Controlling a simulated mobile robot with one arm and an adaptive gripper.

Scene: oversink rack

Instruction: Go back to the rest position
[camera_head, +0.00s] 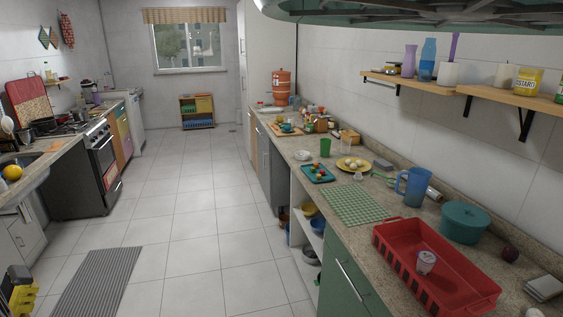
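My gripper is not recognisable in the head view, so I cannot tell whether it is open, shut or holding anything. A yellow and dark object (21,298) is cut off at the lower left edge; I cannot tell what it is. The task names no object. The head view looks down a narrow kitchen aisle with a white tiled floor (195,225).
The right counter carries a red crate (383,248) with a small cup in it, a teal pot (464,222) and a blue pitcher (413,187). A stove (103,160) stands left. A grey striped mat (97,283) lies on the floor. The middle aisle is clear.

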